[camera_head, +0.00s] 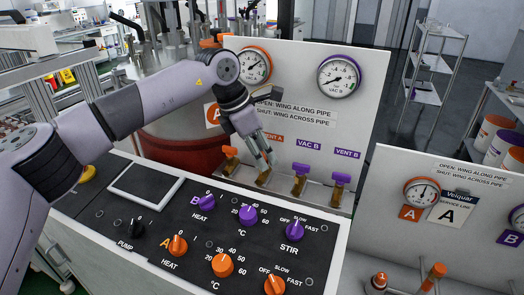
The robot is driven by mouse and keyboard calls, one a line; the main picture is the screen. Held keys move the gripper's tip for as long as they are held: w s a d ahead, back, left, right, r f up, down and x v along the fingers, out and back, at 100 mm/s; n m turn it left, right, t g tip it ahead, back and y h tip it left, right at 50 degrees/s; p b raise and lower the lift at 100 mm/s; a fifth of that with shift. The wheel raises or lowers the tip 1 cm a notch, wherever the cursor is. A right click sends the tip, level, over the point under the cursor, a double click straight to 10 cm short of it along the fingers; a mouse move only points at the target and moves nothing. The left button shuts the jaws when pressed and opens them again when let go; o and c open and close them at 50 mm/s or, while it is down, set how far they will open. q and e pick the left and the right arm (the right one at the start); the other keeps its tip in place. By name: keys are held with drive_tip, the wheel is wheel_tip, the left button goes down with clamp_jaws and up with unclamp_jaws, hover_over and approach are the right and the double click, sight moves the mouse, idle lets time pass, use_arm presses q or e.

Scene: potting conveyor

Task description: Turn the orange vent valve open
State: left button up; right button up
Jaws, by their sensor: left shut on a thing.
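My left gripper (266,164) reaches down from the left to the row of small brass valves at the foot of the white gauge panel (322,122). It is shut on the wing of the orange vent valve (263,179), second from the left, under the partly covered orange "VENT A" label (272,137). The gripper hides most of that wing, so I cannot tell whether it lies along or across the pipe. Another orange-winged valve (230,153) stands to its left. Purple-winged valves (300,170) (340,180) stand to its right. My right gripper is not in view.
An orange-rimmed gauge (255,66) and a purple-rimmed gauge (339,76) sit above the valves. A console (150,235) with several orange and purple knobs lies in front. A second gauge panel (450,170) stands at the right, with orange-capped fittings (434,271) below.

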use_arm(q)
drive_tip(key=m+p, duration=0.1)
drive_tip(key=m, duration=0.1)
drive_tip(key=m+g+p, duration=0.1)
drive_tip(key=m, duration=0.1)
drive_tip(key=shift+w+r+g, duration=0.15)
drive_tip(key=shift+g, duration=0.15)
drive_tip(key=shift+m, duration=0.8)
drive_tip(key=o, duration=1.2)
drive_tip(key=shift+c, duration=0.2)
drive_tip(key=v, duration=1.1)
drive_tip(key=shift+w+a+r, duration=0.2)
drive_tip(key=shift+a+r, duration=0.05)
drive_tip(key=shift+r, duration=0.1)
drive_tip(key=shift+c, duration=0.3)
